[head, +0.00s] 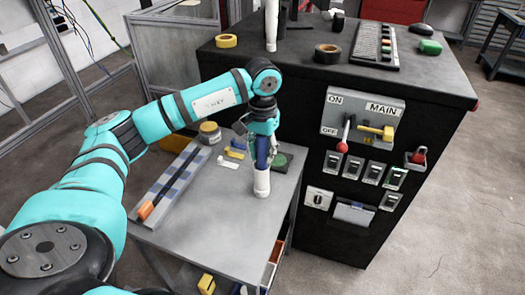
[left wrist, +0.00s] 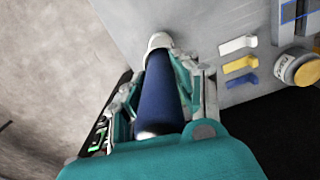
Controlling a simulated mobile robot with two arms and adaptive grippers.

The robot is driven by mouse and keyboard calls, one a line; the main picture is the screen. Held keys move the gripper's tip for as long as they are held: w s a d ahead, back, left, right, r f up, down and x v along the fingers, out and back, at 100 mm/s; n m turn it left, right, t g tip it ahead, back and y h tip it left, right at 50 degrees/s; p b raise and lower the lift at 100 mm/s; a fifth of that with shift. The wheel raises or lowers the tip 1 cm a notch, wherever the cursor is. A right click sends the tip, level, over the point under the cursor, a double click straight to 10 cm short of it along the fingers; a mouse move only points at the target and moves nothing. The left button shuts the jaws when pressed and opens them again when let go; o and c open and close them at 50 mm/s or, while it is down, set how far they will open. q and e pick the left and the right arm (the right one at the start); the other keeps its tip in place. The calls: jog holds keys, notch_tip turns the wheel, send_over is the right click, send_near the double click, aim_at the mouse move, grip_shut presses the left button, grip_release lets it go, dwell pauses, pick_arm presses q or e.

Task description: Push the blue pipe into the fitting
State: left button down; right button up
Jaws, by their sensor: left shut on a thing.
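My left gripper (head: 262,140) points down over the grey table and is shut on the blue pipe (head: 262,154). The pipe stands upright between its fingers; it also shows in the left wrist view (left wrist: 162,95). The white fitting (head: 262,184) is directly under the pipe, near the table's right side. In the left wrist view the fitting (left wrist: 159,41) lies at the pipe's far end, partly covered by it. The pipe's end and the fitting's rim meet in both views; I cannot tell how deep the pipe sits. My right gripper is not in view.
A grey table (head: 215,225) carries the fitting. A tray with an orange-handled tool (head: 146,209), a yellow jar (head: 210,132) and small clips (head: 234,153) lie left of the gripper. A dark cabinet (head: 330,100) with switches stands close on the right. The table's front is clear.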

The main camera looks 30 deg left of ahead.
pick_arm(q)
jog(key=shift+f+b, duration=0.95)
jog(key=shift+f, duration=0.35)
jog(key=c, duration=0.9)
grip_release()
jog(key=shift+r, duration=0.1)
notch_tip(320, 180, up, 12)
